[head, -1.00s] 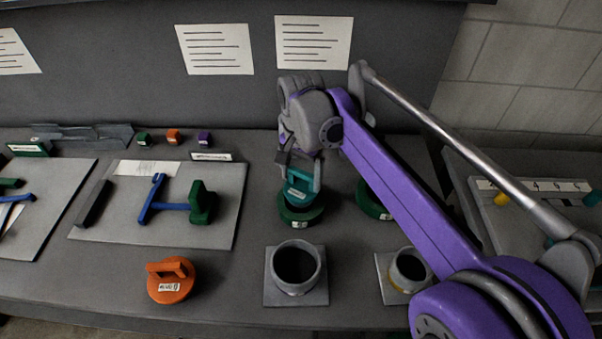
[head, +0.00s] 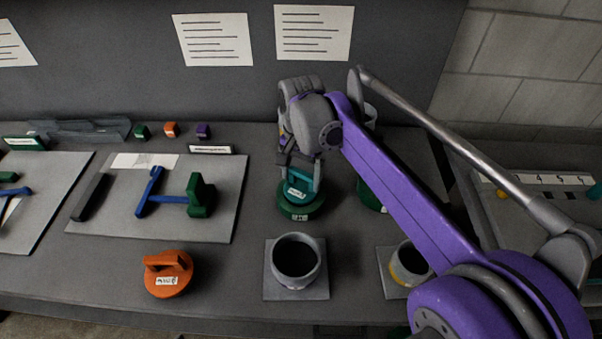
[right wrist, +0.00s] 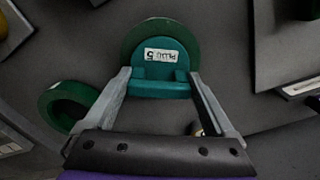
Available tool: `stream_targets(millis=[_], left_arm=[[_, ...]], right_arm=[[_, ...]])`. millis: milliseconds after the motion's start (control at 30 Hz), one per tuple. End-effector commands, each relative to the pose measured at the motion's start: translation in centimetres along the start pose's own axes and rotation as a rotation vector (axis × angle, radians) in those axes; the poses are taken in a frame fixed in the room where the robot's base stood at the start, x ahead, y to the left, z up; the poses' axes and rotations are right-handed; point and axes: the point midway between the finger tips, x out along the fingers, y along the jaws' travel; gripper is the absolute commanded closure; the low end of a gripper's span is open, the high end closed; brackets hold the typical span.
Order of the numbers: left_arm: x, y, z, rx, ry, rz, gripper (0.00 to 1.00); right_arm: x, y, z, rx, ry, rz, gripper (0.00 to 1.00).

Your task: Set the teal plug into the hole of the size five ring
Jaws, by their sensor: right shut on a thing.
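The teal plug (head: 297,193) has a white label that reads "PLUG 5" in the right wrist view (right wrist: 160,72). My right gripper (head: 301,168) is shut on the plug's raised handle, one finger at each end of it in the right wrist view (right wrist: 161,80). The plug is upright on or partly in a dark green ring (head: 301,212), whose rim shows beyond the plug in the right wrist view (right wrist: 136,37). How deep the plug sits is hard to tell. The ring's front label is too small to read. My left gripper is not in view.
Another green ring (head: 366,195) is partly hidden behind my right arm; its open hole shows in the right wrist view (right wrist: 52,106). A grey collar on a square plate (head: 296,287) and an orange plug (head: 168,275) stand in front. A second collar (head: 396,273) is at the right.

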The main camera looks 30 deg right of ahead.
Motion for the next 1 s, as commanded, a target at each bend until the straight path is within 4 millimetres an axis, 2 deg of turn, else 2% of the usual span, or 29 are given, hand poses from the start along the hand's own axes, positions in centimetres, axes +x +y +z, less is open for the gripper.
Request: stream_targets(millis=[367, 400, 433, 767, 867, 1000], left_arm=[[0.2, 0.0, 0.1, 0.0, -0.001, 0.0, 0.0], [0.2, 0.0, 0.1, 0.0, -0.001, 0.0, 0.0], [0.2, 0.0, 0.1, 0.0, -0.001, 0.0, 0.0], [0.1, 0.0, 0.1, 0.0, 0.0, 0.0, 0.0], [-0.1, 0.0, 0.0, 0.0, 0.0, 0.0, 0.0], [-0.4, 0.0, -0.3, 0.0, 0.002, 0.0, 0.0]], right_arm=[[0.4, 0.0, 0.0, 0.0, 0.0, 0.0, 1.0], [0.4, 0.0, 0.0, 0.0, 0.0, 0.0, 0.07], [0.4, 0.0, 0.0, 0.0, 0.0, 0.0, 0.01], [-0.1, 0.0, 0.0, 0.0, 0.0, 0.0, 0.0], [-1.4, 0.0, 0.0, 0.0, 0.0, 0.0, 0.0], [-4.2, 0.0, 0.0, 0.0, 0.0, 0.0, 0.0]])
